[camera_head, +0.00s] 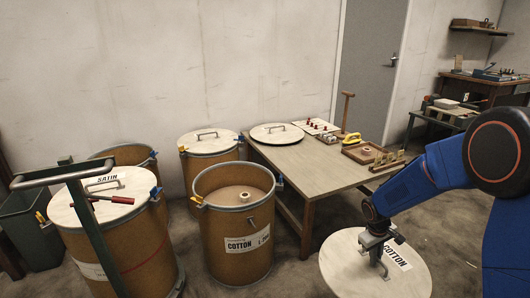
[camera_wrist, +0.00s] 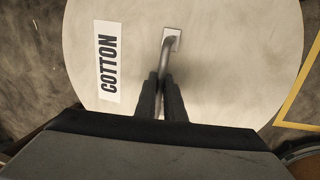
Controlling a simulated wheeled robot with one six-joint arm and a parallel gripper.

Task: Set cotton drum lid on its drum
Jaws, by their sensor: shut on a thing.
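The cotton drum lid (camera_head: 352,272) is a round pale disc with a grey handle and a white COTTON label. It is at the lower right of the head view, and I cannot tell whether it rests on the floor or is raised. My gripper (camera_head: 377,258) is shut on the lid's handle. The wrist view shows the lid (camera_wrist: 225,60) below the fingers (camera_wrist: 160,82), which close around the bar of its handle. The cotton drum (camera_head: 228,235) is brown with a COTTON label. It stands open left of the lid, with a pale round thing inside.
A lidded SATIN drum (camera_head: 140,240) stands left, with a dark green rail in front. Another lidded drum (camera_head: 212,165) and an open one (camera_head: 130,153) stand behind. A table (camera_head: 300,165) beyond the lid holds another lid (camera_head: 277,133) and small tools. Bare floor lies between drum and lid.

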